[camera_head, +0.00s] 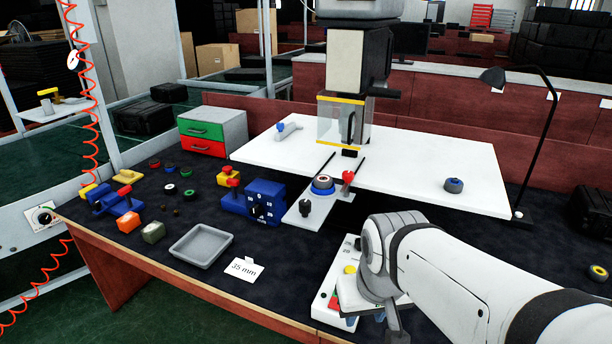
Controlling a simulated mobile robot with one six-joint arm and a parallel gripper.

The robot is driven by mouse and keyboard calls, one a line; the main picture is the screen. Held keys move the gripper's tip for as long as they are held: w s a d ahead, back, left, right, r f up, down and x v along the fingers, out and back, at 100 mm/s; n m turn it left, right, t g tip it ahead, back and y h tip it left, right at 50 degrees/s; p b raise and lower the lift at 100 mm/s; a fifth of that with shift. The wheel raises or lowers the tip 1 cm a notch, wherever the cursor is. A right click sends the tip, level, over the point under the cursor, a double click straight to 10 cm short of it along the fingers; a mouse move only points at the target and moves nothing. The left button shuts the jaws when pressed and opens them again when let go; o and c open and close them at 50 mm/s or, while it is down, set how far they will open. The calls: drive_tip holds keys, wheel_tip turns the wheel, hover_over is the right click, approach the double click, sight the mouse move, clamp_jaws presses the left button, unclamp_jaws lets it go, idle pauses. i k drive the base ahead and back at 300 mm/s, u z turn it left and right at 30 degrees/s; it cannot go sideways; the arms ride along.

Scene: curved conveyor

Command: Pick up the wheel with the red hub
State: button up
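A grey wheel (454,185) with a blue hub lies on the white board at the right. Which of these is the task's wheel is hard to tell at this size. My arm reaches in from the lower right; my gripper (395,325) is mostly hidden, so its fingers cannot be judged.
A grey empty tray (201,246) and a "35 mm" card (244,269) lie at the front. Blue fixtures (263,203), a drawer box (212,132) and a press (345,120) stand around. A control box (340,290) is partly under my arm. A black lamp (540,120) stands right.

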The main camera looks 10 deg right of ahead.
sight(319, 185)
drive_tip(key=z, duration=3.1)
drive_tip(key=k, duration=2)
drive_tip(key=u, duration=1.45)
drive_tip(key=i, duration=1.05)
drive_tip(key=u, duration=0.05)
